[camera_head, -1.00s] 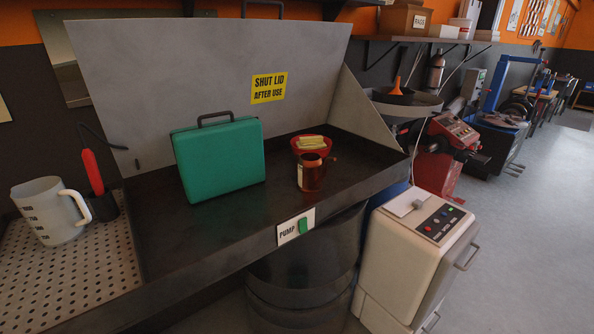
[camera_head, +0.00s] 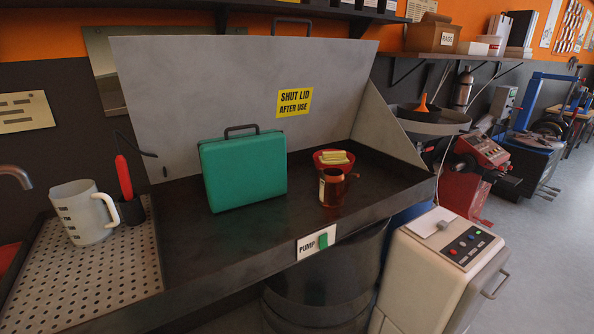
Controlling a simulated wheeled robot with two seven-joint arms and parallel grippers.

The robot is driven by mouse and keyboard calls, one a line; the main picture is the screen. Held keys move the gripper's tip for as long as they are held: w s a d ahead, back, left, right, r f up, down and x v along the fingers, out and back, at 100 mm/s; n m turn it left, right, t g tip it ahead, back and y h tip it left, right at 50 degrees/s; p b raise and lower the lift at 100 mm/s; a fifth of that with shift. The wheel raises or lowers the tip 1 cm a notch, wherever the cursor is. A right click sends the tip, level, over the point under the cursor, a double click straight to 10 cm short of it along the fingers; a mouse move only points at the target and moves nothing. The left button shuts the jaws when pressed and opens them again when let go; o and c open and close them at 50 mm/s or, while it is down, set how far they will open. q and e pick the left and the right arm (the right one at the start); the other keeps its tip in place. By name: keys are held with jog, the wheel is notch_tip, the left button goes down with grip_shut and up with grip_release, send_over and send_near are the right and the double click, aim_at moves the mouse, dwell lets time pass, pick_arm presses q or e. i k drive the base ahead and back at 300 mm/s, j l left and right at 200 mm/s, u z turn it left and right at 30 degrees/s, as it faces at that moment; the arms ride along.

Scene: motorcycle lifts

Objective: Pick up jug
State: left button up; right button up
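The white measuring jug (camera_head: 82,212) stands upright on the perforated metal drain board (camera_head: 92,268) at the left. Dark graduation marks show on its left side, and its handle points right. It stands beside a dark cup (camera_head: 131,209) that holds a red-handled tool (camera_head: 123,176). Neither of my grippers is in view.
A green case (camera_head: 243,171) stands in the dark wash tray (camera_head: 200,252), right of the jug. A brown jar (camera_head: 331,187) and a red bowl (camera_head: 322,158) stand further right. The raised grey lid (camera_head: 200,90) is behind. A tap (camera_head: 16,174) is at the left edge.

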aim_at(79, 205)
jog(key=u, duration=1.55)
